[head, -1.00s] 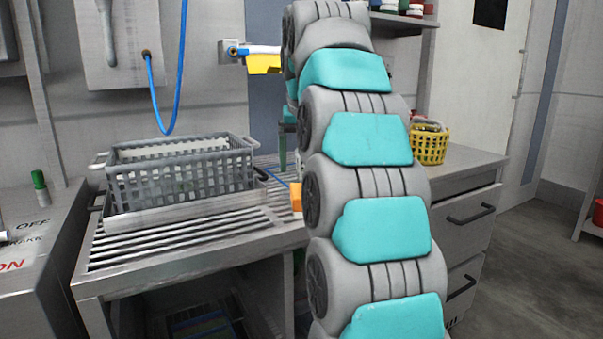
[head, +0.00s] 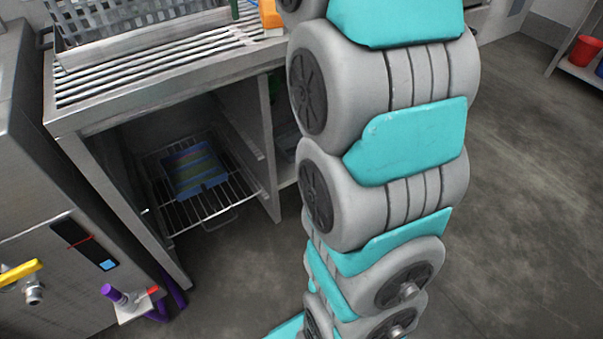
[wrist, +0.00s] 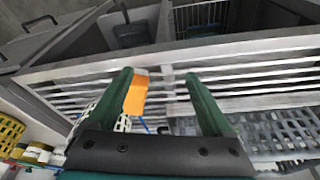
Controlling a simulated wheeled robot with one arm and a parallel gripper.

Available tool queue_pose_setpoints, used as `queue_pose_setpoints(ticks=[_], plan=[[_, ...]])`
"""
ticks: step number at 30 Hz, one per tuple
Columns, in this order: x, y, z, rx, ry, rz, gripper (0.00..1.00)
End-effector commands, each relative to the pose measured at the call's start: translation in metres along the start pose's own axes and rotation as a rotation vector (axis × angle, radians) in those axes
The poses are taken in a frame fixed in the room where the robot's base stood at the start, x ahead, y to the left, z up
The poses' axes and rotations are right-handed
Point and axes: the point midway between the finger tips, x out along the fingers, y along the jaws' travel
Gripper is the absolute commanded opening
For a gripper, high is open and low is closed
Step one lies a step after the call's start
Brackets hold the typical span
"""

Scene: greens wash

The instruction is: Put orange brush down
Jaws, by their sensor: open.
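The orange brush (head: 271,14) shows as an orange block at the top edge of the head view, on or just above the slatted metal counter (head: 170,55), left of my arm. In the wrist view the orange brush (wrist: 136,94) appears beside the inner side of the left finger, over the slats. My gripper (wrist: 158,76) is open, with its two green fingers wide apart. The brush does not span the gap between them. I cannot tell whether the left finger touches it. The rest of the brush is hidden.
A grey crate (head: 140,22) stands on the slats at the upper left, also in the wrist view (wrist: 285,128). A yellow basket (wrist: 9,130) is at the wrist view's left edge. Open floor lies at right.

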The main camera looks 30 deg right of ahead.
Motion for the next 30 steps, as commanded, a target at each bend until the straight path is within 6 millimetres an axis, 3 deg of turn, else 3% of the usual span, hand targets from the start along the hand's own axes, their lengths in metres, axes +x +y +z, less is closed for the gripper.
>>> queue_pose_setpoints(ticks=[13,24,27,30], plan=[[0.079,-0.038,0.164,-0.145,-0.199,-0.020,0.85],[0.147,-0.039,0.325,-0.220,-0.355,-0.031,0.85],[0.160,-0.036,0.360,-0.231,-0.387,-0.031,0.85],[0.169,-0.033,0.382,-0.238,-0.406,-0.032,0.85]])
